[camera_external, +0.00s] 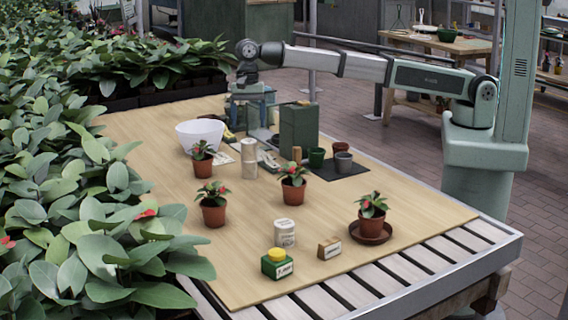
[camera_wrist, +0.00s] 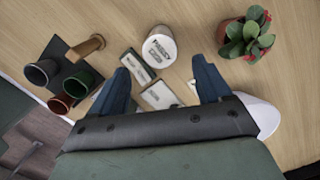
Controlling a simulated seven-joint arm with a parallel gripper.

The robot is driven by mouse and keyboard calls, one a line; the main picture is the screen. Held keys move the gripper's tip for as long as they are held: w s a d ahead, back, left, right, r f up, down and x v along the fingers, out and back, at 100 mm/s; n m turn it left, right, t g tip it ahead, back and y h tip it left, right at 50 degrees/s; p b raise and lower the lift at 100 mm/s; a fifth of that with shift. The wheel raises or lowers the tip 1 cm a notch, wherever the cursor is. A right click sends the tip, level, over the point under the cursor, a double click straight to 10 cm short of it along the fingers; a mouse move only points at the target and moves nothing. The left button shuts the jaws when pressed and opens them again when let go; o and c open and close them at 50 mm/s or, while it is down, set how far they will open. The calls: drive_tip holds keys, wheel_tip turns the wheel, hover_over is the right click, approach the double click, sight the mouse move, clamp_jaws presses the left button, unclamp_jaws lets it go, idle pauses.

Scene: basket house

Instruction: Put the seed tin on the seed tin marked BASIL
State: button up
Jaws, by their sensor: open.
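A pale cylindrical stack (camera_external: 249,158) stands near the middle of the board; a seam shows between what look like two seed tins, one on the other. Its lettering is too small to read. In the wrist view, a cream tin marked PARSLEY (camera_wrist: 159,47) stands ahead of my fingertips, seen from above; anything under it is hidden. Another cream tin (camera_external: 284,233) stands at the front of the board, its label unreadable. My gripper (camera_wrist: 160,72) is open and empty, its two blue fingers spread, apart from the tin. I cannot read BASIL on any tin.
Potted plants (camera_external: 213,204) stand around the tins. A white bowl (camera_external: 200,134) is at the back left. A green box (camera_external: 299,130) and dark pots (camera_external: 343,161) stand to the right.

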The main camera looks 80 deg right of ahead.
sight(249, 139)
drive_tip(key=shift+d+r, duration=0.2)
drive_tip(key=shift+r, duration=1.35)
